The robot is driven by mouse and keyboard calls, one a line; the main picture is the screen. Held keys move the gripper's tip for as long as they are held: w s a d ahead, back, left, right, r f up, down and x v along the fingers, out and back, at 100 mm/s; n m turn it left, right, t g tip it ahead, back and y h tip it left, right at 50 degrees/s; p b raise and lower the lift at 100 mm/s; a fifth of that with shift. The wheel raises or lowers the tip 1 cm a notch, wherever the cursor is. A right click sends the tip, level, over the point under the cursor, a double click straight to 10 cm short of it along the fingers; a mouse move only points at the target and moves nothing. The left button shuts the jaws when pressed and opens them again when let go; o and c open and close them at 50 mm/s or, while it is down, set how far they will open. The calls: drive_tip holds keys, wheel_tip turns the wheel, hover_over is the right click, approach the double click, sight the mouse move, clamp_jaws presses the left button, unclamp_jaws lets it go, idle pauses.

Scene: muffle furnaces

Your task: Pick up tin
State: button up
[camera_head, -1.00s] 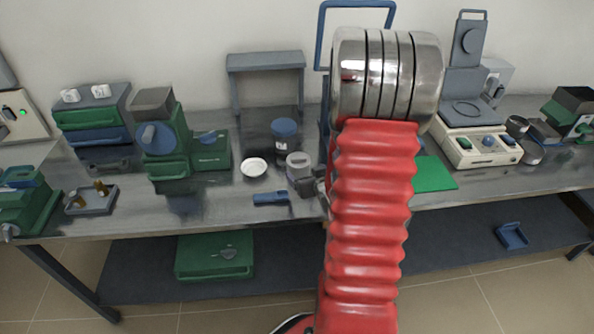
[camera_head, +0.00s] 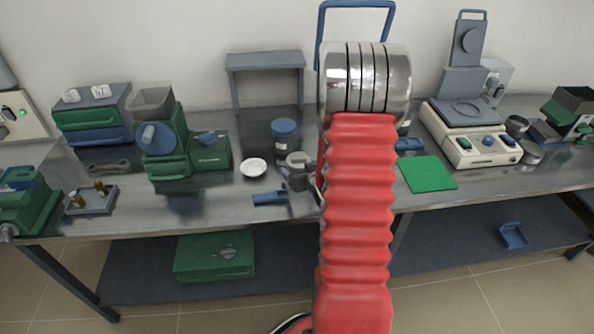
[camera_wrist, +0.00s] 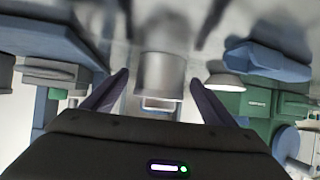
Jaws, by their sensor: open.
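The tin is a small grey cylinder (camera_head: 297,159) standing on the metal bench in the head view, left of my red arm. Its lower part is hidden by my gripper (camera_head: 298,180). In the wrist view the tin (camera_wrist: 160,68) is a grey metallic cylinder in the middle, between the two dark fingers. My gripper (camera_wrist: 158,80) is open, with one finger on each side of it. I see gaps beside the tin, and cannot tell whether either finger touches it.
A white dish (camera_head: 253,168), a blue-lidded jar (camera_head: 285,131) and a blue-handled tool (camera_head: 268,198) are close to the tin. Green machines (camera_head: 165,150) stand to the left. A green mat (camera_head: 428,173) and a balance (camera_head: 470,135) are to the right. A grey stand (camera_head: 265,62) is behind.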

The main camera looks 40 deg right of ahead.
drive_tip(key=shift+x, duration=1.75)
drive_tip(key=shift+c, duration=0.2)
drive_tip(key=c, duration=1.2)
drive_tip(key=shift+o, duration=0.2)
drive_tip(key=shift+r, duration=5.05)
drive_tip(key=o, duration=0.6)
drive_tip(key=shift+c, duration=0.2)
drive_tip(key=shift+a, duration=0.1)
drive_tip(key=c, duration=0.6)
